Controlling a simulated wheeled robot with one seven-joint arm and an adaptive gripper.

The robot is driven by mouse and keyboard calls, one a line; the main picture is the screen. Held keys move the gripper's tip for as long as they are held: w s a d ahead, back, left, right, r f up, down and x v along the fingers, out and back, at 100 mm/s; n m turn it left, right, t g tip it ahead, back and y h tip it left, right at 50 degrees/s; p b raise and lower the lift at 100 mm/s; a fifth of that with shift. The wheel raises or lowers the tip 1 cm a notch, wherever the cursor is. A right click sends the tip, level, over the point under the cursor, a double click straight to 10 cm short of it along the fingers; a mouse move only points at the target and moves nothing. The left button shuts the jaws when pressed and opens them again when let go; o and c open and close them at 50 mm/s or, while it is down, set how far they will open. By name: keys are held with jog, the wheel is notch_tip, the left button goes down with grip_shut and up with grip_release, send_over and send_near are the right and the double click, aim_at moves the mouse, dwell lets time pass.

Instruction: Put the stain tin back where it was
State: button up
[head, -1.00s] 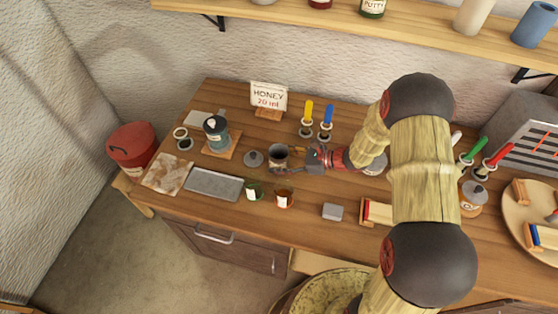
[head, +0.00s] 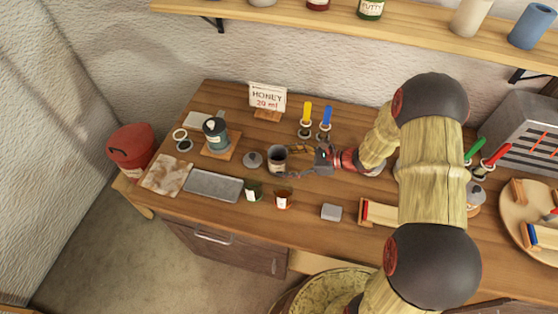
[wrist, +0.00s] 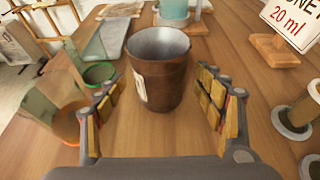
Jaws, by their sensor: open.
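The stain tin appears to be the open-topped brown tin (head: 278,160) with a pale label, standing upright on the bench. It also shows in the wrist view (wrist: 160,82), empty-looking inside with a grey metallic interior. My gripper (head: 287,162) comes from the right and is open. In the wrist view, its fingers (wrist: 155,98) are spread to either side of the tin with a visible gap on each side. The tin's underside is hidden.
A green cup (head: 253,190) and an orange cup (head: 283,199) stand in front. A teal tin (head: 215,131) stands on a wooden board at left. A "HONEY 20 ml" sign (head: 267,97) stands behind.

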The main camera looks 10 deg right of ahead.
jog(key=p+v, duration=0.1)
jog(key=v, duration=0.7)
jog(key=shift+d+r, duration=0.1)
jog(key=shift+d, duration=0.05)
jog(key=shift+s+r, duration=0.15)
jog(key=shift+r, duration=0.15)
jog(key=s+a+r+n+g+h, duration=0.2)
jog(key=s+r+n, duration=0.3)
jog(key=r+n, duration=0.15)
jog(key=s+a+r+n+g+h, duration=0.2)
jog(key=s+a+r+n+h, duration=0.1)
jog(key=s+r+n, duration=0.4)
jog(key=s+d+r+n+t+h, duration=0.4)
jog(key=s+d+r+n+h, duration=0.2)
jog(key=s+r+n, duration=0.3)
notch_tip(320, 180, up, 5)
jog(key=shift+s+d+f+t+h, duration=0.15)
jog(key=shift+s+d+t+h, duration=0.15)
jog(key=shift+s+h, duration=0.6)
jog(key=shift+s+f, duration=0.1)
